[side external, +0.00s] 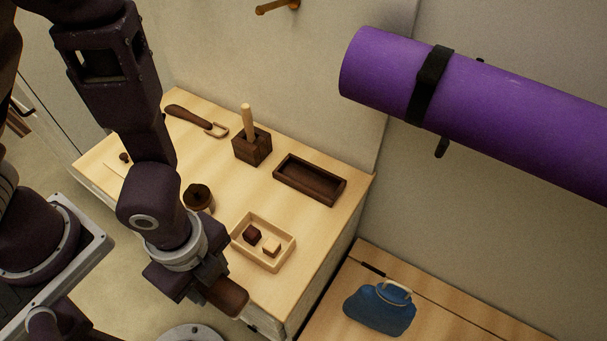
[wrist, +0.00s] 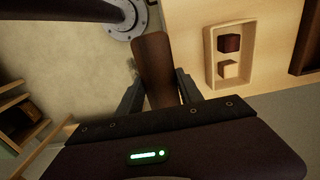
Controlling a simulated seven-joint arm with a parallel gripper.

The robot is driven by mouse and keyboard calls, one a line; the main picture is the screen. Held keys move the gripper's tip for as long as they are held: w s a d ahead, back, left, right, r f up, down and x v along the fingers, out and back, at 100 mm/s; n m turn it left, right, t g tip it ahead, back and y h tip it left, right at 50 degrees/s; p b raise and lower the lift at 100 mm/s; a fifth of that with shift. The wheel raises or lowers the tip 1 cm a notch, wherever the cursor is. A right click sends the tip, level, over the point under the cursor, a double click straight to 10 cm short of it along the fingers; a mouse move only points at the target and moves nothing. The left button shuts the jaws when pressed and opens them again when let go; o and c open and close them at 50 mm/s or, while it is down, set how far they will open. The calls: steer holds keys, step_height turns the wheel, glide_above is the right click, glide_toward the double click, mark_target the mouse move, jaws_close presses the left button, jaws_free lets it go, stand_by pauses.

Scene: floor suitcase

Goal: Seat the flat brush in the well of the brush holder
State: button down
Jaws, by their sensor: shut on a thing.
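My gripper (side external: 208,284) is shut on a flat, dark brown wooden piece with a rounded end (side external: 230,297), which looks like the flat brush. In the wrist view this piece (wrist: 153,62) stands out between the two fingers (wrist: 158,88); its other end is hidden by the gripper. It is held in the air near the front edge of the wooden top. A dark square block (side external: 252,151) with a pale stick (side external: 247,120) standing in it is at the back; it may be the brush holder, but I cannot tell for sure. My gripper is well apart from it.
A pale tray (side external: 238,239) with a dark and a light cube is nearest the gripper. A dark tray (side external: 338,196), a round dark pot (side external: 198,196) and a loop-ended tool (side external: 188,115) share the top. A purple roll (side external: 500,110) hangs right; a blue bag (side external: 380,310) lies below.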

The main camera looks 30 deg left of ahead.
steer(key=w, duration=3.1)
steer(key=shift+f, duration=1.7)
steer(key=shift+f, duration=0.1)
steer(key=c, duration=0.8)
jaws_free()
steer(key=shift+o, duration=0.2)
step_height(320, 180, up, 12)
